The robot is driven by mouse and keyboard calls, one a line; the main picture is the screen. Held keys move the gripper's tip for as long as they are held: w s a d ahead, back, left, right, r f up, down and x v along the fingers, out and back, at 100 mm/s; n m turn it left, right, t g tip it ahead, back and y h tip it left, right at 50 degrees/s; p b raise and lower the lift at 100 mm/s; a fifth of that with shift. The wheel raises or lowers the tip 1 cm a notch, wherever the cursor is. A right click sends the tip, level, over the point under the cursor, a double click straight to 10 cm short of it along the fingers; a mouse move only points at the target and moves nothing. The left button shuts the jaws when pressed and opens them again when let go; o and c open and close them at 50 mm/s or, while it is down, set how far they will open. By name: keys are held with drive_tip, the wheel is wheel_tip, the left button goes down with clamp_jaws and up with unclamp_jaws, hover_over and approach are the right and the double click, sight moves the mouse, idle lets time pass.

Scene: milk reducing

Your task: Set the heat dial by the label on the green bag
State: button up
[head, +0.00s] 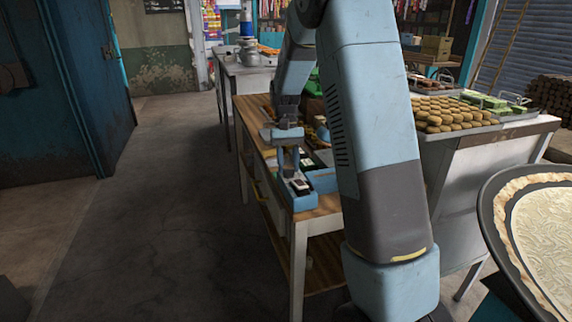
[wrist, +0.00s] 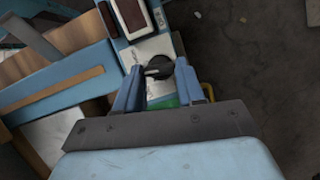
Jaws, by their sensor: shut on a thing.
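In the wrist view my gripper (wrist: 160,88) is shut on a dark round dial (wrist: 159,68), with one blue finger on each side of it. The dial sits on a pale plate of a blue control box (wrist: 150,45). Its markings are too small to read. In the head view my gripper (head: 289,172) reaches down to the blue box (head: 303,200) at the near end of the wooden table. A green thing (head: 312,85) shows behind my arm, mostly hidden; I cannot tell whether it is the green bag. No label can be read.
The wooden table (head: 328,206) holds other items behind the box, partly hidden by my arm. A counter with trays of brown pieces (head: 455,113) stands to the right. A large round pan (head: 540,235) is at the near right. The floor on the left (head: 150,220) is clear.

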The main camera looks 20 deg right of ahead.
drive_tip(key=m, duration=0.1)
drive_tip(key=m+y, duration=0.1)
drive_tip(key=m, duration=0.1)
drive_tip(key=shift+s+d+m+t, duration=0.1)
drive_tip(key=shift+d+m+t, duration=0.1)
drive_tip(key=shift+m+t, duration=0.1)
drive_tip(key=shift+m+t+y, duration=0.4)
drive_tip(key=shift+m+y, duration=0.3)
drive_tip(key=shift+m, duration=1)
drive_tip(key=shift+s, duration=0.1)
drive_tip(key=o, duration=0.8)
drive_tip(key=shift+c, duration=0.2)
drive_tip(key=shift+d, duration=0.1)
drive_tip(key=v, duration=1.3)
drive_tip(key=shift+r, duration=0.3)
